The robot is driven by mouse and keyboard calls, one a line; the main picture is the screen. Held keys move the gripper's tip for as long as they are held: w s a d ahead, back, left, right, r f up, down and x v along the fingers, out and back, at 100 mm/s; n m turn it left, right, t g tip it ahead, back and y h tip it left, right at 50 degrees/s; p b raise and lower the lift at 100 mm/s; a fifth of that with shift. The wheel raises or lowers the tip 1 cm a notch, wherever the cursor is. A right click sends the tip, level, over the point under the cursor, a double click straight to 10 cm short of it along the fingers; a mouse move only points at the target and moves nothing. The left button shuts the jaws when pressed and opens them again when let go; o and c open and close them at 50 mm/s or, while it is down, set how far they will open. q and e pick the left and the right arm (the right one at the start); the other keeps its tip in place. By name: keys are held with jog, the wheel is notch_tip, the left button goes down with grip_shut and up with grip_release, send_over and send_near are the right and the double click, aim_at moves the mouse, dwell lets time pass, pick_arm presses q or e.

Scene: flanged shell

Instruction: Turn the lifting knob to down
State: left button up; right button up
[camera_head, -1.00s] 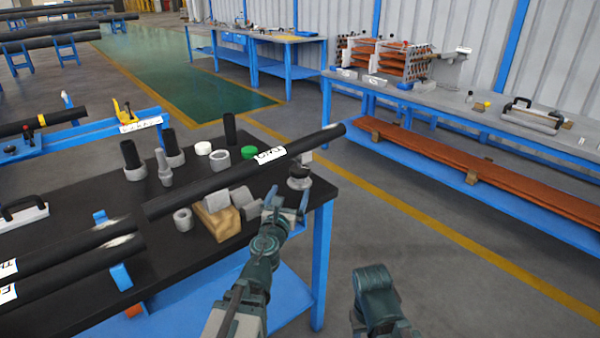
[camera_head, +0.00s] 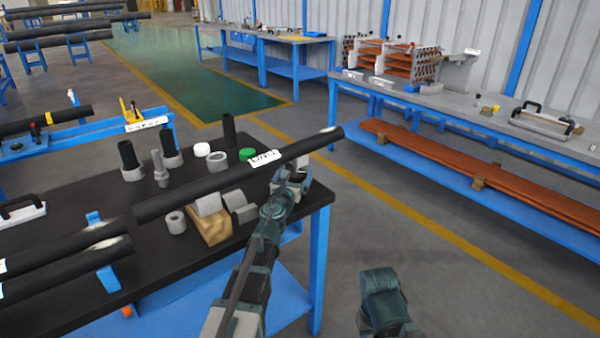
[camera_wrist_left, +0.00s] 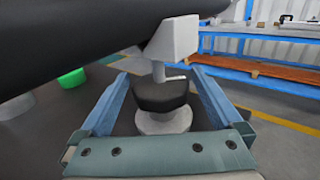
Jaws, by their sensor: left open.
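The lifting knob (camera_wrist_left: 160,93) is a dark, faceted collar on a pale round base, below a grey V-shaped support head on a thin stem, in the left wrist view. The support head (camera_wrist_left: 172,42) is beneath a long black pipe (camera_wrist_left: 90,35). My left gripper (camera_wrist_left: 160,82) is open, with one blue finger on each side of the knob; I cannot tell whether either touches it. In the head view my left gripper (camera_head: 292,178) is at the stand near the table's right corner and hides part of it.
The labelled black pipe (camera_head: 215,182) spans above the black table (camera_head: 165,255). Grey fittings and a wooden block (camera_head: 212,228) stand left of my left arm. A green cap (camera_head: 247,154) lies behind the pipe. The floor right of the table is clear.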

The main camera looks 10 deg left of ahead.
pick_arm(q)
jog(key=shift+w, duration=0.15)
jog(key=c, duration=1.2)
jog(key=shift+o, duration=0.2)
